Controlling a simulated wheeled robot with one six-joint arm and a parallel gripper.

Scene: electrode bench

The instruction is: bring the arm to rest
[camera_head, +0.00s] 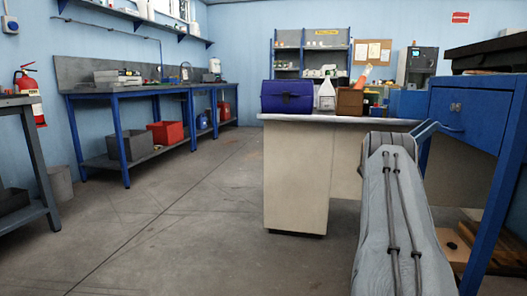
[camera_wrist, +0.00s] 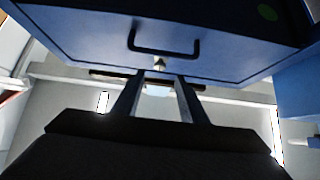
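My gripper (camera_wrist: 157,98) shows in the wrist view with its two dark fingers apart. I see nothing held between them; a pale patch behind shows through the gap. A blue drawer front (camera_wrist: 90,45) with a dark bar handle (camera_wrist: 163,50) fills the top of that view, beyond the fingertips. The fingertips look apart from the handle. In the head view my grey arm rises at the lower right, beside the blue drawer unit (camera_head: 478,112). My gripper cannot be made out there.
A cardboard box (camera_head: 454,246) lies low at the right. The floor (camera_head: 170,220) at centre left is clear.

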